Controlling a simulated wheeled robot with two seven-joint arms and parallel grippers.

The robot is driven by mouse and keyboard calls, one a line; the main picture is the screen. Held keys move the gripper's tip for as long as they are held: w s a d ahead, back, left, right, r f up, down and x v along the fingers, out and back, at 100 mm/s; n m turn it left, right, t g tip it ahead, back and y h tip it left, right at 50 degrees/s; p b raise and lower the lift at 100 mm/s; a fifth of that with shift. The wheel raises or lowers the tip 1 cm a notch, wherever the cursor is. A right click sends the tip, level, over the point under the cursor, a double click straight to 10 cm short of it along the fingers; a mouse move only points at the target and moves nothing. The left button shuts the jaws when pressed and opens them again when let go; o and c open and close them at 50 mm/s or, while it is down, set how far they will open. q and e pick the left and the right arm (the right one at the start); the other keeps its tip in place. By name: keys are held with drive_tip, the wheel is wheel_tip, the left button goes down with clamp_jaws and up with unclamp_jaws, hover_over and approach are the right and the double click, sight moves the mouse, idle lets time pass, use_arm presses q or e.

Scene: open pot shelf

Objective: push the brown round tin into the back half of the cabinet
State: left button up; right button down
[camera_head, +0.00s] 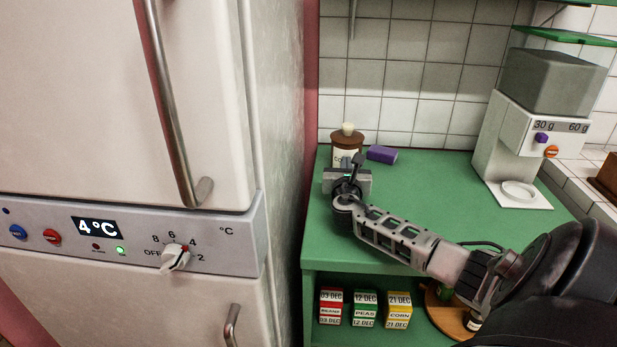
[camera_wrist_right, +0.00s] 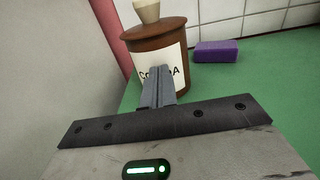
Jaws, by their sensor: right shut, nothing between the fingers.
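The brown round tin (camera_head: 348,140) stands upright on the green cabinet top (camera_head: 440,190), close to the tiled wall and the pink panel. It has a pale knob, a brown lid and a white label, partly covered. In the right wrist view the tin (camera_wrist_right: 172,41) is straight ahead of the shut fingers. My right gripper (camera_head: 354,165) is shut and empty, in front of the tin. In the wrist view its fingertips (camera_wrist_right: 158,76) overlap the label's lower part; I cannot tell whether they touch it. My left gripper is not in view.
A purple block (camera_head: 382,154) lies right of the tin. A white dispenser (camera_head: 520,140) stands at the right of the green top. The fridge (camera_head: 130,130) borders the left. Several small labelled boxes (camera_head: 365,308) stand on the lower shelf. The green top's middle is clear.

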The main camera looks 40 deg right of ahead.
drive_tip(key=shift+d, duration=0.25)
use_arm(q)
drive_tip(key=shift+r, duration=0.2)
use_arm(e)
drive_tip(key=shift+w+a, duration=0.1)
drive_tip(key=shift+a+r+p, duration=0.1)
drive_tip(key=shift+a+p, duration=0.15)
drive_tip(key=shift+p, duration=0.05)
drive_tip(key=p+v, duration=0.2)
drive_tip(key=shift+s+a+r, duration=0.1)
drive_tip(key=shift+s+a, duration=0.05)
drive_tip(key=shift+s, duration=0.1)
drive_tip(key=v, duration=0.4)
drive_tip(key=shift+s, duration=0.35)
drive_tip(key=v, duration=0.5)
drive_tip(key=shift+s+a, duration=0.15)
drive_tip(key=shift+a, duration=0.15)
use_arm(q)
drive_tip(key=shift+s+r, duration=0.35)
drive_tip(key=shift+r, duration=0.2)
use_arm(e)
drive_tip(key=shift+s+a, duration=0.3)
drive_tip(key=shift+a, duration=0.05)
